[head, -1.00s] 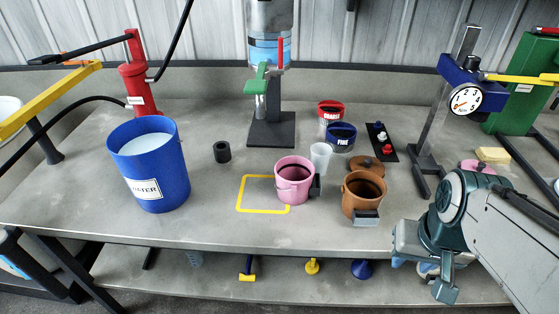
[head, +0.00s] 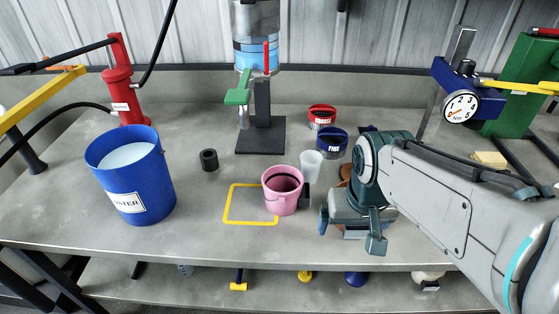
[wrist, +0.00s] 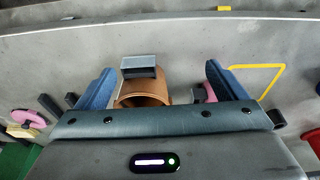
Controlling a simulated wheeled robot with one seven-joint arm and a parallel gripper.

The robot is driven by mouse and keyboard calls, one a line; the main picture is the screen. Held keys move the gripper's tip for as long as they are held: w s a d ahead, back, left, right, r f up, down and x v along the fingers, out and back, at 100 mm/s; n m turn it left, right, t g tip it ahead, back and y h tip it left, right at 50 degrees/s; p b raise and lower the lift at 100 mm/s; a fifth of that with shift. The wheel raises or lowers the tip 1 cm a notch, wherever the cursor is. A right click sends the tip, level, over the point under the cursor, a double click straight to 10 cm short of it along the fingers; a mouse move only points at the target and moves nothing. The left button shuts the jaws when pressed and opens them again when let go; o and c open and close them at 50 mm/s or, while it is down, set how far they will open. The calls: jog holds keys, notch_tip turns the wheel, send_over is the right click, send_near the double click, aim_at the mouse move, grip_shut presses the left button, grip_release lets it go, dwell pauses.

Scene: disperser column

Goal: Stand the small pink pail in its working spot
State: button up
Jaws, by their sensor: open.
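The small pink pail (head: 283,196) stands upright on the bench, with a dark grip block on its right side. It overlaps the right edge of a yellow square outline (head: 230,204), mostly outside it; the rest of the square is bare. In the wrist view a sliver of the pink pail (wrist: 210,92) shows behind the right finger, near the yellow outline (wrist: 232,67). My gripper (head: 350,222) is open and empty, right of the pink pail. It hides most of the brown pail, which shows between the fingers in the wrist view (wrist: 143,93); whether they touch it I cannot tell.
A blue water bucket (head: 135,185) stands at left, a black ring (head: 209,160) nearby. A translucent cup (head: 311,163) and the red (head: 321,117) and blue (head: 331,143) tubs stand behind the pink pail. The disperser column (head: 262,120) rises at the back. The front edge is clear at left.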

jog(key=shift+o, duration=0.2)
jog(key=w+a+r+p, duration=0.1)
jog(key=w+a+r, duration=0.3)
jog(key=w, duration=0.2)
jog(key=shift+a+t, duration=0.15)
jog(key=shift+t, duration=0.15)
jog(key=w+a+r+t+p, duration=0.1)
jog(key=w+a+r, duration=0.4)
jog(key=a, duration=0.4)
send_near(283, 179)
jog(key=shift+t, duration=0.3)
jog(key=shift+s+a+f+b, duration=0.15)
jog(key=shift+s+f, duration=0.1)
jog(key=shift+f, duration=1.1)
jog(key=shift+s+d+f+b, duration=0.15)
jog(key=shift+s+f, duration=0.1)
jog(key=shift+f, duration=1.1)
jog(key=shift+a, duration=0.1)
jog(key=c, duration=1.4)
jog(key=shift+o, duration=0.2)
jog(key=shift+r, duration=0.15)
